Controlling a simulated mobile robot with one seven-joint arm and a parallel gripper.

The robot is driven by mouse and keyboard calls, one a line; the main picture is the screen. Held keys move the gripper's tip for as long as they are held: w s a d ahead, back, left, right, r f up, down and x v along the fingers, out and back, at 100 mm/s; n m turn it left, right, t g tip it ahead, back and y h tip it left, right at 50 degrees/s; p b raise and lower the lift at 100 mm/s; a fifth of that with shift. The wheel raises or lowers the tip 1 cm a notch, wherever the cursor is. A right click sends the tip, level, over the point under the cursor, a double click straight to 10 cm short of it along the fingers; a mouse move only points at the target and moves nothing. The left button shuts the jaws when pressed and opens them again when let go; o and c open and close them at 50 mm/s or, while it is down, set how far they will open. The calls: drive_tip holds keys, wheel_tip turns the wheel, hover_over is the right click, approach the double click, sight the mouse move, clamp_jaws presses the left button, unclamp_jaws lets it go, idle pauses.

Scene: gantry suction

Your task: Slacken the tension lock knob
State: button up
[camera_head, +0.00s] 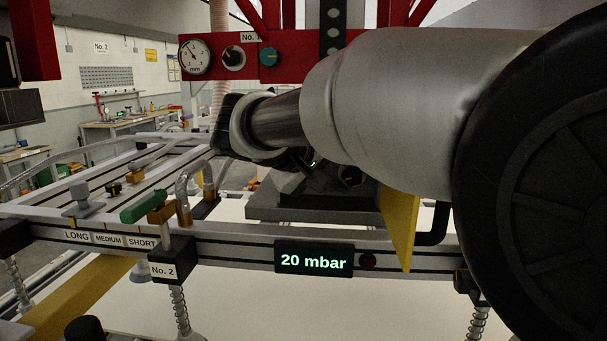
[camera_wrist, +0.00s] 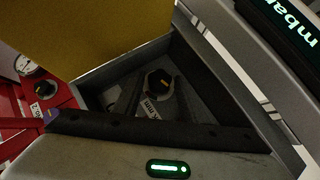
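A dark round knob with an orange pointer mark (camera_wrist: 159,84) sits in the middle of the wrist view, on a dark surface. A dark knob with an orange mark (camera_head: 350,175), likely the same one, shows in the head view beside the yellow plate. My gripper (camera_wrist: 158,77) has two dark fingers apart, one on each side of the knob in the picture. Contact cannot be judged. In the head view my arm hides most of the gripper.
A yellow plate (camera_head: 398,228) stands close by; it also fills the upper left of the wrist view (camera_wrist: 95,30). The 20 mbar display (camera_head: 314,259) is on the front rail. A red panel (camera_head: 215,78) with a gauge and knobs stands behind. A green-handled lever (camera_head: 147,206) is left.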

drive_tip(key=v, duration=1.7)
drive_tip(key=shift+s, duration=0.25)
drive_tip(key=shift+r, duration=0.1)
